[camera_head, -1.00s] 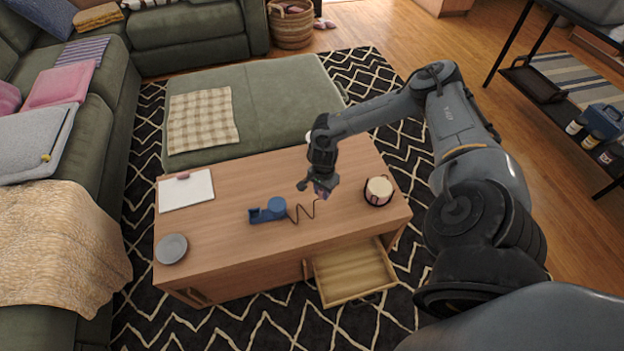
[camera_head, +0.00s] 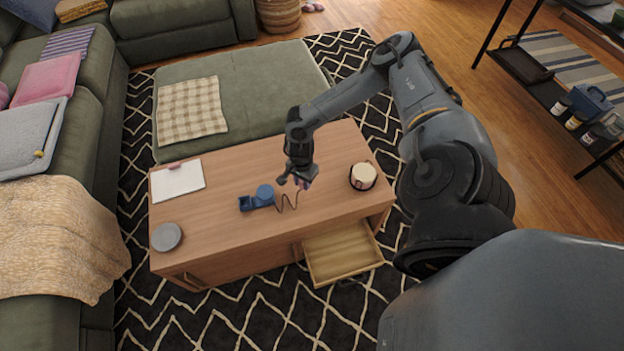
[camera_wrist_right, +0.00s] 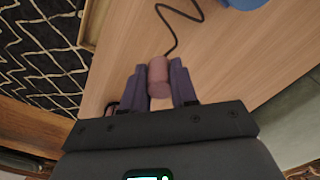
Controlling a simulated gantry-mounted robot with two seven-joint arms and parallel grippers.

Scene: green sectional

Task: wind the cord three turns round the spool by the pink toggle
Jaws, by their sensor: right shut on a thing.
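The blue spool (camera_head: 265,192) stands on a blue base (camera_head: 247,203) on the wooden coffee table. A dark cord (camera_head: 287,204) runs in a wavy line from the spool toward my right gripper (camera_head: 301,182). In the right wrist view, the right gripper (camera_wrist_right: 159,85) is shut on the pink toggle (camera_wrist_right: 158,77), and the cord (camera_wrist_right: 172,40) leads from its end toward a blue edge at the top. The toggle is held above the table to the right of the spool. I see no turns of cord round the spool; its far side is hidden. My left gripper is not in view.
On the table (camera_head: 225,230) are a grey plate (camera_head: 167,237) at the left, a white board (camera_head: 178,182) behind it, and a cream-topped round container (camera_head: 363,177) at the right. An open drawer (camera_head: 342,252) juts from the front. The table around the spool is clear.

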